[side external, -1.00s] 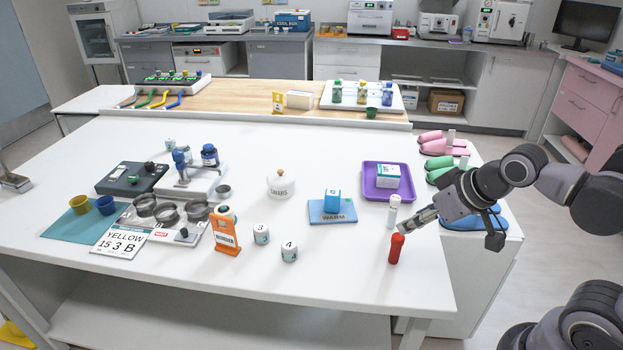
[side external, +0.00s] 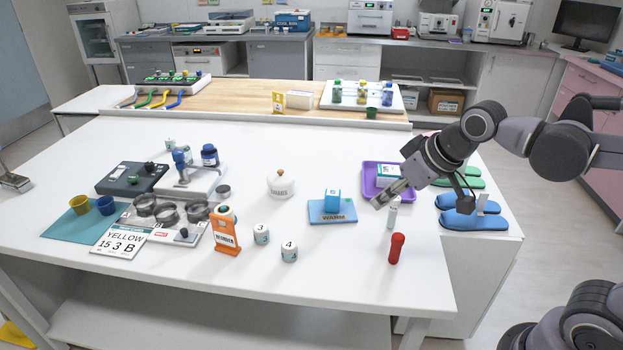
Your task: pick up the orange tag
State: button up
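The orange tag (side external: 226,236) stands upright on the white table, left of centre near the front. It has a white label with dark lettering, and a white and blue round-topped thing shows at its top. My gripper (side external: 377,202) is well to the right of the tag, above the table near a white-capped vial and the purple tray. It points down and to the left. No object shows in it, but its fingers are too small to tell whether they are open or shut.
Numbered cups (side external: 261,234) stand just right of the tag. A blue WARM pad (side external: 345,213), a SWABS jar (side external: 281,185) and a red vial (side external: 396,249) stand between or near.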

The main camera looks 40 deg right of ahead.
jog(key=w+a+r+n, duration=0.15)
jog(key=w+a, duration=0.25)
jog(key=w, duration=0.4)
jog(key=n+g+y, duration=0.2)
jog(key=n+g, duration=0.1)
jog(key=n, duration=0.1)
send_near(219, 227)
jog(key=x, duration=0.4)
jog(key=shift+w+a+f, duration=0.2)
jog(key=shift+f, duration=0.05)
jog(key=shift+x, duration=3)
jog(key=shift+s+d, duration=0.1)
grip_shut()
